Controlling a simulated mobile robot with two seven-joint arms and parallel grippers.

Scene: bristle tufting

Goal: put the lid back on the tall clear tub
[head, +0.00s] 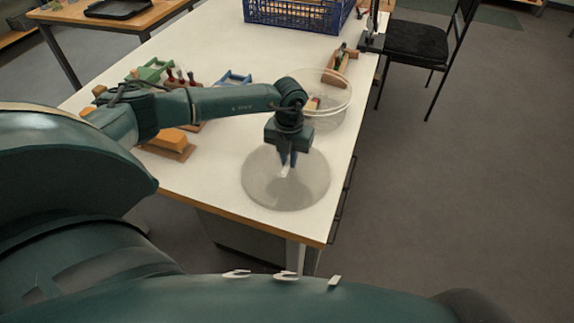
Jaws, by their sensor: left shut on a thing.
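The tall clear tub (338,105) stands near the right edge of the white table, behind my left gripper. Its top looks open, and some small coloured pieces show through it. The round translucent lid (262,190) is in front of the tub, near the table's front right corner. My left gripper (288,170) points down at the middle of the lid and is shut on it, seemingly by a small knob that the fingers partly hide. I cannot tell whether the lid touches the table. My right gripper does not show.
An orange block (172,139) on a brown base, a green holder (150,72) and a blue piece (236,78) sit on the table's left half. A blue crate (295,14) stands at the back. A wooden holder (342,66) is behind the tub. A black chair (418,42) stands right of the table.

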